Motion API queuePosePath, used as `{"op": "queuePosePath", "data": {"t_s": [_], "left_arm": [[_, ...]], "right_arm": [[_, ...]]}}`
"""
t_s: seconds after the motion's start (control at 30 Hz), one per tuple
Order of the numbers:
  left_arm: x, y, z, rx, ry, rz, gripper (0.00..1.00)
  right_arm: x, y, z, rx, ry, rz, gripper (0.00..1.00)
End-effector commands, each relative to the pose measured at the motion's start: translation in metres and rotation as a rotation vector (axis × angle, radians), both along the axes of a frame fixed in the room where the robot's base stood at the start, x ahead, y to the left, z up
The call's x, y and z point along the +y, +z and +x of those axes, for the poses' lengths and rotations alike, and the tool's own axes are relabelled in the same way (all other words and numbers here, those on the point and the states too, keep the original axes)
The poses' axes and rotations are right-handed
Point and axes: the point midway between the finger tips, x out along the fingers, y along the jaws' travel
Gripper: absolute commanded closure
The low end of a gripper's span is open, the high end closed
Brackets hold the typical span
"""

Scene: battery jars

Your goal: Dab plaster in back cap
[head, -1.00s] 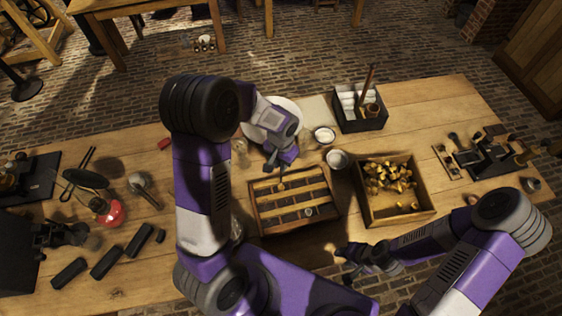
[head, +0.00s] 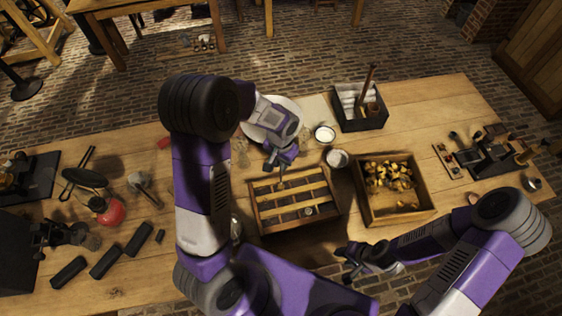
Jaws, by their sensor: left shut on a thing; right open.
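My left gripper (head: 277,163) is shut over the back edge of a slatted wooden tray (head: 256,212). The thing in its jaws is mostly hidden and too small to make out. A small pale round piece (head: 308,210) sits in the tray's front part. I cannot make out a back cap clearly under the gripper. A small bowl of white stuff (head: 325,134), perhaps plaster, stands behind the tray to the right. A second pale bowl (head: 337,158) stands in front of it. My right gripper (head: 352,262) is open and empty near the table's front edge.
A wooden box (head: 428,208) of brass-coloured pieces stands right of the tray. A black caddy (head: 362,124) is behind it. A white plate (head: 285,106) lies partly behind my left arm. Black bars (head: 106,262) and a red flask (head: 112,212) are at the left.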

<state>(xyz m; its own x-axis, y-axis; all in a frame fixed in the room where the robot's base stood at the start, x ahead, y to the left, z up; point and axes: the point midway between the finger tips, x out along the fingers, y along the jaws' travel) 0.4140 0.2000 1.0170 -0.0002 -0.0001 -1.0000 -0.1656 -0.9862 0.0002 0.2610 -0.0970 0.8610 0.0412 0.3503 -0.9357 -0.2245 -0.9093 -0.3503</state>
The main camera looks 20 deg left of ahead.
Motion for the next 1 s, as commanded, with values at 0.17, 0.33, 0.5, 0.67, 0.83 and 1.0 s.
{"op": "queuePosePath", "data": {"t_s": [0.17,0.33,0.5,0.67,0.83,1.0], "left_arm": [[0.000,-0.001,0.000,0.000,0.000,0.000,1.00],[0.000,-0.001,0.000,0.000,0.000,0.000,1.00],[0.000,-0.001,0.000,0.000,0.000,0.000,1.00],[0.000,-0.005,0.000,0.000,0.000,0.000,1.00],[0.000,-0.010,0.000,0.000,0.000,0.000,1.00],[0.000,-0.014,0.000,0.000,0.000,0.000,1.00]], "right_arm": [[0.000,-0.002,0.000,0.000,0.000,0.000,0.57],[0.000,-0.001,0.000,0.000,0.000,0.000,0.57],[0.000,-0.002,0.000,0.000,0.000,0.000,0.57],[0.000,-0.005,0.000,0.000,0.000,0.000,0.57],[0.000,-0.009,0.000,0.000,0.000,0.000,0.57],[0.000,-0.013,0.000,0.000,0.000,0.000,0.57]]}}
